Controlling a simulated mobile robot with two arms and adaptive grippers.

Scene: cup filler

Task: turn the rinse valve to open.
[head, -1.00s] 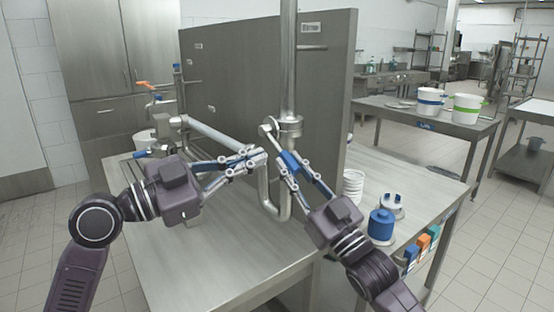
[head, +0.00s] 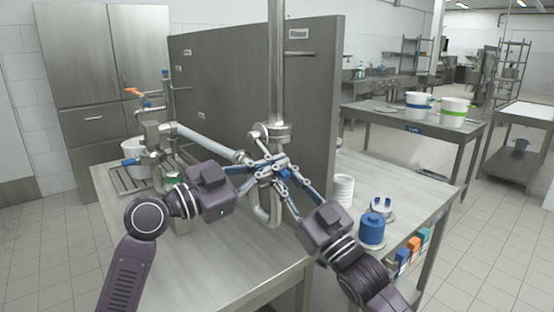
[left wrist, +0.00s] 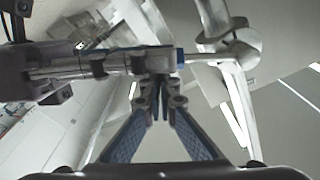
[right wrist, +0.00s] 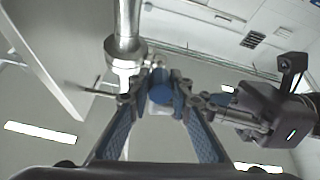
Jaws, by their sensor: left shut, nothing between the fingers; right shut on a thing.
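The valve body (head: 270,133) sits on the upright steel pipe in front of the grey panel. Its lever has a blue grip (head: 283,164), partly hidden by fingers; the blue grip also shows in the right wrist view (right wrist: 161,92). In the left wrist view a thin rod (left wrist: 204,63) runs from the valve to the blue part. My right gripper (head: 281,168) is shut on the blue grip. My left gripper (head: 266,166) is shut and empty, its tips close beside the right fingers. I cannot tell whether they touch.
A curved pipe (head: 268,212) hangs below the valve. A blue container (head: 372,231) and stacked white cups (head: 343,190) stand right. The front counter is clear.

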